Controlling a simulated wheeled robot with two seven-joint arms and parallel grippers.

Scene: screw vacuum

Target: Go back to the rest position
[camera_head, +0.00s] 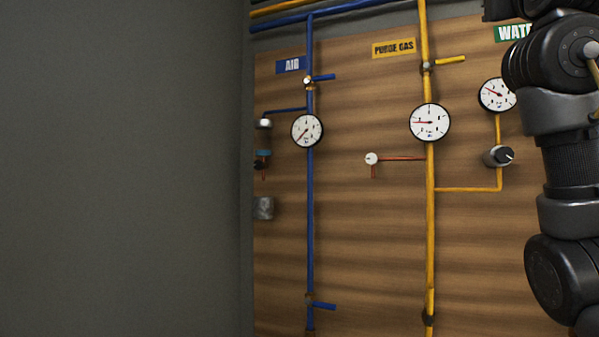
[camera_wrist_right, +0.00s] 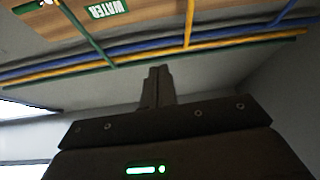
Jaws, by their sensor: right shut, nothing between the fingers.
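My right arm (camera_head: 570,150) fills the right side of the head view, raised in front of the wooden panel. Its gripper is outside the head view. In the right wrist view my right gripper (camera_wrist_right: 158,72) is shut, with its fingers together and nothing between them. It points towards the blue, yellow and green pipes and the wall, and touches nothing that I can see. My left gripper is in neither view.
A wooden panel (camera_head: 370,260) carries a blue pipe (camera_head: 310,200), a yellow pipe (camera_head: 430,230), gauges (camera_head: 429,122) and small valves. A green WATER label (camera_wrist_right: 108,9) shows in the wrist view. A bare grey wall (camera_head: 120,170) is at left.

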